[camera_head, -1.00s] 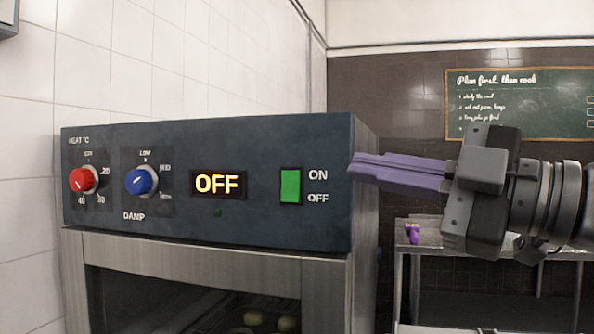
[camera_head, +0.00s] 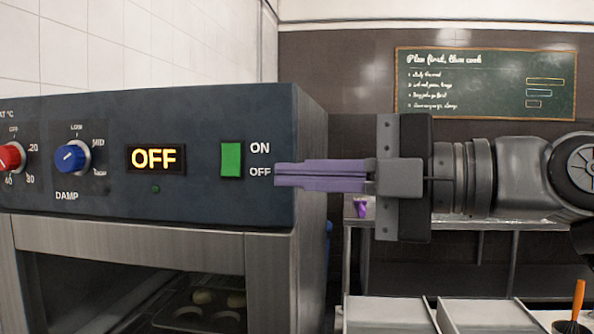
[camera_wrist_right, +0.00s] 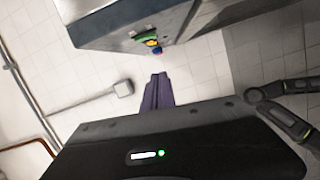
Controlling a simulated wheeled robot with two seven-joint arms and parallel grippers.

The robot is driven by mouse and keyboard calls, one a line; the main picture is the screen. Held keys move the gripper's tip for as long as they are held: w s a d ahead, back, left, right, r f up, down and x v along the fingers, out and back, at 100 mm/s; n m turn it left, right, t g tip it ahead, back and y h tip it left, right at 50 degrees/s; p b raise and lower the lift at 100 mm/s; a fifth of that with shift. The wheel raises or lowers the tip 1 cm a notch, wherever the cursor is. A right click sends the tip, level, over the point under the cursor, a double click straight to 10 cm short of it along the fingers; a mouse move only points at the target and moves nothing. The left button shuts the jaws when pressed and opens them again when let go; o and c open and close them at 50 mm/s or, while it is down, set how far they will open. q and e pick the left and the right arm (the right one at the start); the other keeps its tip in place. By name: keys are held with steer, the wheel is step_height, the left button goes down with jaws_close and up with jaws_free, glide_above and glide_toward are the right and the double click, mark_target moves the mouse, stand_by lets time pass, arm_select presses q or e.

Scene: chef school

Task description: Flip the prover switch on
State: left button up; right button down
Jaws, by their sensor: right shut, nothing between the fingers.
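The prover (camera_head: 50,225) has a dark front panel with a green rocker switch (camera_head: 231,160) between the lit display and the ON and OFF labels. The display (camera_head: 156,158) reads OFF. My right gripper (camera_head: 277,174), with purple fingers, is shut and empty. In the head view its tips lie just right of the switch, by the OFF label, pointing left. In the right wrist view the fingers (camera_wrist_right: 157,92) point toward the prover panel (camera_wrist_right: 140,30), where the green switch (camera_wrist_right: 148,37) shows beyond the tips with a gap. My left gripper is not in view.
A red knob (camera_head: 10,157) and a blue knob (camera_head: 72,158) sit left of the display. A tray with dough (camera_head: 205,310) shows inside the prover. White bins (camera_head: 385,315) and a metal table (camera_head: 460,222) stand to the right.

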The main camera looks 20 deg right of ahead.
mark_target(246, 174)
steer(key=w+a+p, duration=0.1)
steer(key=w, duration=0.2)
steer(key=w+a+p, duration=0.1)
steer(key=w, duration=0.1)
steer(key=w+a+p, duration=0.1)
steer(key=w+a, duration=0.1)
steer(key=w, duration=0.1)
steer(key=shift+w+f+p, duration=0.2)
steer(key=shift+w+p, duration=0.15)
steer(key=shift+w+d+f, duration=0.1)
steer(key=shift+w+f, duration=0.05)
steer(key=shift+w, duration=0.2)
steer(key=shift+d, duration=0.1)
steer(key=shift+w+d+f+n+b, duration=0.15)
steer(key=shift+f+n+b, duration=0.2)
steer(key=shift+b, duration=0.8)
steer(key=shift+w+r, duration=0.1)
steer(key=shift+r, duration=0.15)
